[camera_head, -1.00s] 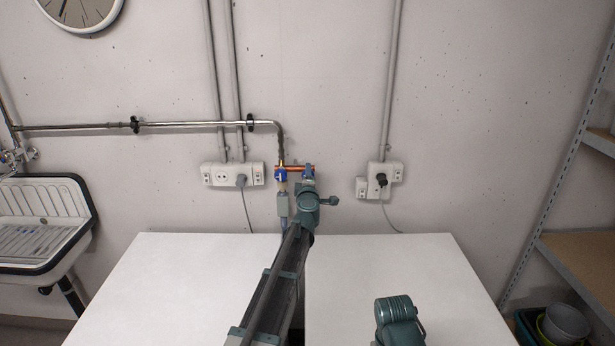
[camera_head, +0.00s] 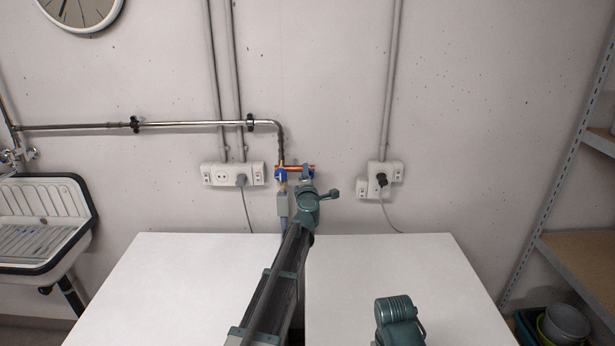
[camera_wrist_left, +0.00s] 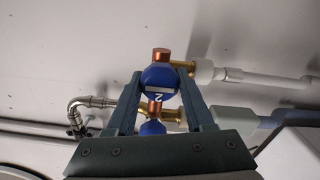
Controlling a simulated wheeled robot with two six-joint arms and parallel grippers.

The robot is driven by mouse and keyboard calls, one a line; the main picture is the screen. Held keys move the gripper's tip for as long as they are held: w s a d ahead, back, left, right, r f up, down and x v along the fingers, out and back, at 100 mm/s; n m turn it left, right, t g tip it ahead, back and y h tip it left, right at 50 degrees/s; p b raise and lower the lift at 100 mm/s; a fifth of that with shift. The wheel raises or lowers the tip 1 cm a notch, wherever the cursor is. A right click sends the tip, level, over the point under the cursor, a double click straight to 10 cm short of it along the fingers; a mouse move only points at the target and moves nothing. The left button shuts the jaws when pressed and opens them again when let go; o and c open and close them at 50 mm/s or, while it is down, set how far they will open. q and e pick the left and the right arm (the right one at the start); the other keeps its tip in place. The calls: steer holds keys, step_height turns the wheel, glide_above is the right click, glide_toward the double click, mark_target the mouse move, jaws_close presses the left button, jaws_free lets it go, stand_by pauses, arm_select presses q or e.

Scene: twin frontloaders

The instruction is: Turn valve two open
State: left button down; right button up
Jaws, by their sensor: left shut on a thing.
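Valve two has a blue knob (camera_wrist_left: 160,79) with a white mark and a "2" on it, seen in the left wrist view. My left gripper (camera_wrist_left: 161,74) has its two fingers on either side of this knob and is shut on it. In the head view my left gripper (camera_head: 307,177) is at the right end of the copper pipe (camera_head: 295,167), largely hiding the knob there. A second blue knob (camera_head: 281,175) is just to its left, and it also shows below valve two in the wrist view (camera_wrist_left: 152,128). My right gripper is out of view.
Two white washing machine tops (camera_head: 170,285) (camera_head: 390,265) stand below the valves with a narrow gap between them. Wall sockets (camera_head: 232,174) (camera_head: 379,181) with plugged cables flank the pipes. A sink (camera_head: 40,220) is at left, a shelf (camera_head: 580,265) at right.

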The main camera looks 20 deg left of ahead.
arm_select(q)
steer(key=shift+c, duration=1.4)
jaws_free()
steer(key=shift+s, duration=0.1)
steer(key=v, duration=1.3)
steer(key=shift+s+d, duration=0.15)
steer(key=shift+s, duration=0.15)
